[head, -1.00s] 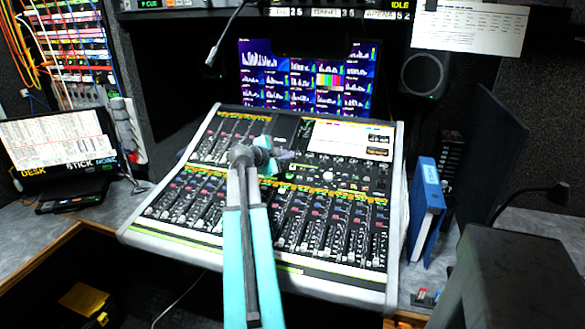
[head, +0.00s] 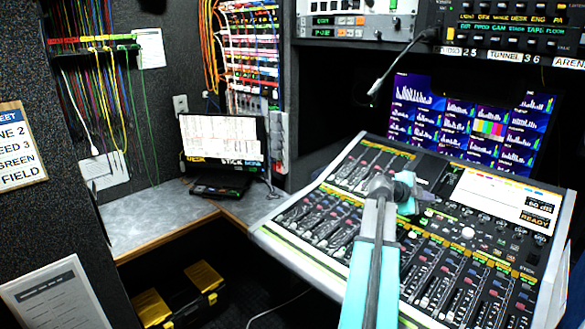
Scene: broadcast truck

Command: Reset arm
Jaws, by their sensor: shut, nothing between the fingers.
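My arm (head: 372,265) reaches up from the bottom of the head view, teal and grey, over the mixing console (head: 300,238). My gripper (head: 424,193) is at its far end, above the upper middle of the console. It looks small and partly hidden behind the wrist joint. Its fingers are shut and I see nothing held. I cannot tell the exact gap between the gripper and the console surface.
A lit monitor (head: 425,110) stands behind the console, with a gooseneck microphone (head: 395,68) near it. A laptop (head: 222,143) sits on the grey side desk (head: 150,225). A black and yellow toolbox (head: 180,300) is on the floor. Patch cables hang at left.

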